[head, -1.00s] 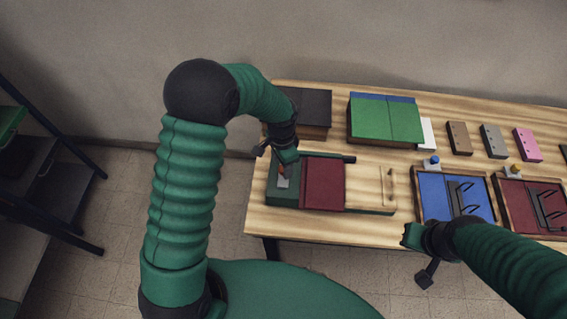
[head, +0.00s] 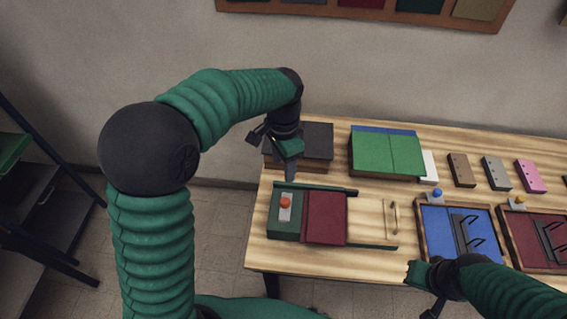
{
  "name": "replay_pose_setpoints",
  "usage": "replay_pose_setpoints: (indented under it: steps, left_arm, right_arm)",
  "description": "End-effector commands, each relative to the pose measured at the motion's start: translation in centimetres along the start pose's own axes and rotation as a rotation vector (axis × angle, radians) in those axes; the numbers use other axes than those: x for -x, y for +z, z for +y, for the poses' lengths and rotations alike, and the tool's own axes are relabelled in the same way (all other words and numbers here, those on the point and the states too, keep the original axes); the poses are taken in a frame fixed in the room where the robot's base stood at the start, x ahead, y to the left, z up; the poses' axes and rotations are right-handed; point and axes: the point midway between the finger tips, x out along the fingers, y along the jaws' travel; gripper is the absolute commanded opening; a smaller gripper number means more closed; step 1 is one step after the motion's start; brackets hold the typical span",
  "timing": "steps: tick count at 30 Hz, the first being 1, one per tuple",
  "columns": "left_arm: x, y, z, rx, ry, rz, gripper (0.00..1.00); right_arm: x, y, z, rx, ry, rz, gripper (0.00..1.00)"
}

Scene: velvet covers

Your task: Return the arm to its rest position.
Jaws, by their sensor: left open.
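My left arm comes in from the left, and its gripper (head: 279,158) is open and empty. It hangs above the back left of the table (head: 375,275), in front of a dark box. Below it lies a green device (head: 286,228) with an orange-red button (head: 285,203) on a grey plate and a dark red cover (head: 325,218). The gripper looks clear of the button. My right gripper (head: 425,285) is at the table's front edge, below the blue tray; its finger opening is too unclear to judge.
A dark box (head: 317,138) and a green-covered block (head: 385,153) stand at the back. A blue tray (head: 438,229) and a red tray (head: 520,240) with black wire parts lie at the right. Brown (head: 461,170), grey (head: 496,174) and pink (head: 530,176) blocks stand behind them.

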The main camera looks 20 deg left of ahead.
Motion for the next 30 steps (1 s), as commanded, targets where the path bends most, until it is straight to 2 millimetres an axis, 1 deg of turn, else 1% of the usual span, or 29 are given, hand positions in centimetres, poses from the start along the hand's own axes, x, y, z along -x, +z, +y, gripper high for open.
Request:
replay_pose_setpoints:
  steps: [13,15,17,20,21,25,27,30]
  left_arm:
    - [0.1,0.1,0.1,0.002,0.000,0.000,0.52]
    - [-0.3,0.5,0.5,0.029,-0.006,0.005,0.52]
    - [-1.1,1.4,1.4,0.090,-0.020,0.020,0.52]
    - [-3.1,4.1,3.5,0.261,-0.052,0.067,0.52]
    - [-3.9,5.3,4.4,0.340,-0.062,0.093,0.52]
    - [-6.1,9.1,7.2,0.566,-0.079,0.172,0.52]
    - [-6.8,10.4,8.1,0.646,-0.080,0.202,0.52]
    - [-7.3,11.1,8.6,0.696,-0.079,0.219,0.52]
  right_arm:
    - [0.0,0.0,0.0,0.000,0.000,0.000,0.00]
    - [0.0,0.0,0.0,0.000,0.000,0.000,0.00]
    - [0.0,0.0,0.0,0.000,0.000,0.000,0.00]
    - [0.0,0.0,0.0,0.000,0.000,0.000,0.00]
    - [0.0,0.0,0.0,0.000,0.000,0.000,0.00]
    - [0.0,0.0,0.0,0.000,0.000,0.000,0.00]
    - [0.0,0.0,0.0,0.000,0.000,0.000,0.00]
    - [0.0,0.0,0.0,0.000,0.000,0.000,0.00]
